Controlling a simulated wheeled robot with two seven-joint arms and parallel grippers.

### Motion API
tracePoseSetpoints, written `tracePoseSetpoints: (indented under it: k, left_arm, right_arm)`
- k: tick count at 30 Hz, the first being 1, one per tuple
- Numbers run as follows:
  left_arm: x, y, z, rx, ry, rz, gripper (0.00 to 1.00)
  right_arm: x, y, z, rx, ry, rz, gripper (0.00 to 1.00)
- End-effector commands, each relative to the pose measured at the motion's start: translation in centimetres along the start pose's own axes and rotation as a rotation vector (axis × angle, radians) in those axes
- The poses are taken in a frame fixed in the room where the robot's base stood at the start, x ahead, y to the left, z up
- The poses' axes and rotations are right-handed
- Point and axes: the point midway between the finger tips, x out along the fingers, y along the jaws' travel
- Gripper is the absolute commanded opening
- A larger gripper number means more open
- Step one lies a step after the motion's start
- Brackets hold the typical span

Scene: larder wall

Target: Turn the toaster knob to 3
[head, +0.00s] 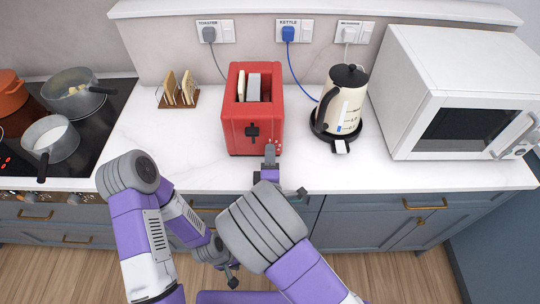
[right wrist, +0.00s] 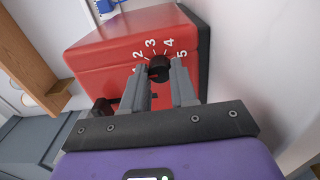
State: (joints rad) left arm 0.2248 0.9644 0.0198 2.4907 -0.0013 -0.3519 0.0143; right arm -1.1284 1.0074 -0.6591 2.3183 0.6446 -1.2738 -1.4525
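The red toaster (head: 237,133) stands on the counter with bread in its slots and a dark lever on its front. In the right wrist view its black knob (right wrist: 159,68) has white numbers 1 to 5 around it; 3 is near the top of the dial. I cannot make out a pointer mark on the knob. My right gripper (head: 270,153) is at the toaster's front, at the lower right. In the right wrist view its fingers (right wrist: 160,75) are on both sides of the knob, which fills the gap between them. My left gripper (head: 232,278) hangs low before the cabinets; its fingers are unclear.
A cream kettle (head: 347,101) on a black base stands right of the toaster, beside a white microwave (head: 413,112). A wooden toast rack (head: 178,98) stands to the left, then a hob (head: 95,125) with pots. Clear white counter lies left of the toaster.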

Motion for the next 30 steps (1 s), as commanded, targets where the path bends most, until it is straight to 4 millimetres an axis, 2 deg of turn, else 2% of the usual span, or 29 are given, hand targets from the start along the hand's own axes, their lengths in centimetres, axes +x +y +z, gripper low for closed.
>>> tracePoseSetpoints:
  k: [1, 4, 17, 30]
  left_arm:
    - [0.0, 0.0, 0.0, 0.0, 0.0, 0.0, 0.43]
    - [0.0, 0.0, 0.0, 0.0, 0.0, 0.0, 0.43]
    - [0.6, -0.2, 0.0, 0.0, 0.0, 0.0, 0.43]
    - [2.7, -1.0, -0.1, 0.0, 0.0, 0.0, 0.43]
  right_arm:
    - [0.0, 0.0, 0.0, 0.0, 0.0, 0.0, 0.15]
    - [0.0, 0.0, 0.0, 0.0, 0.0, 0.0, 0.0]
    - [0.0, -0.1, 0.0, 0.091, 0.0, 0.001, 0.0]
    - [0.0, -0.2, 0.0, 0.464, 0.001, 0.002, 0.0]
